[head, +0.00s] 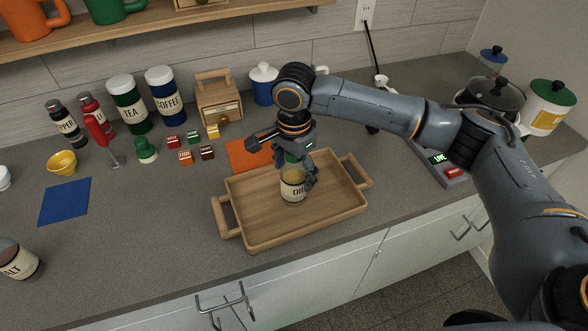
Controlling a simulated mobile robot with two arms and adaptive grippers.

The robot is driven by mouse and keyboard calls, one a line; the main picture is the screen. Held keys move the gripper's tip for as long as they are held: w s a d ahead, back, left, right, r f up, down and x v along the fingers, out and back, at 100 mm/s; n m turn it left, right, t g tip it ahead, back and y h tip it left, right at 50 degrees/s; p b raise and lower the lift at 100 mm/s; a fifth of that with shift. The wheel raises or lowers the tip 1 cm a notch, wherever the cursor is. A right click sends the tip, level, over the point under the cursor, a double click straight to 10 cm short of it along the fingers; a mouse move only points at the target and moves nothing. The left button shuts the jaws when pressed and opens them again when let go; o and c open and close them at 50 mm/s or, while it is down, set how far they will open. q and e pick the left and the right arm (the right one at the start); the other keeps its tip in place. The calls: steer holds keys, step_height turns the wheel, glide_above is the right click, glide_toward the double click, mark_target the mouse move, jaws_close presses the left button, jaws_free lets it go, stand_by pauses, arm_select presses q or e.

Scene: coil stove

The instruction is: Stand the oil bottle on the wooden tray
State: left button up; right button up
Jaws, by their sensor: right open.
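The oil bottle (293,188) has a pale "OIL" label, yellowish contents and a green top. The gripper partly hides the bottle's top and one side of the label. I cannot tell whether a finger touches the bottle. My left gripper is not in view.
An orange mat (248,153) lies behind the tray. Several small labelled cubes (186,157), a green shaker (146,150) and canisters (127,104) stand behind left. A blue mat (64,201) lies at left.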

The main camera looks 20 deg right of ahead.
step_height(320, 180, up, 12)
steer(key=shift+r+b, duration=0.15)
steer(key=shift+b, duration=0.9)
steer(key=shift+a, duration=0.1)
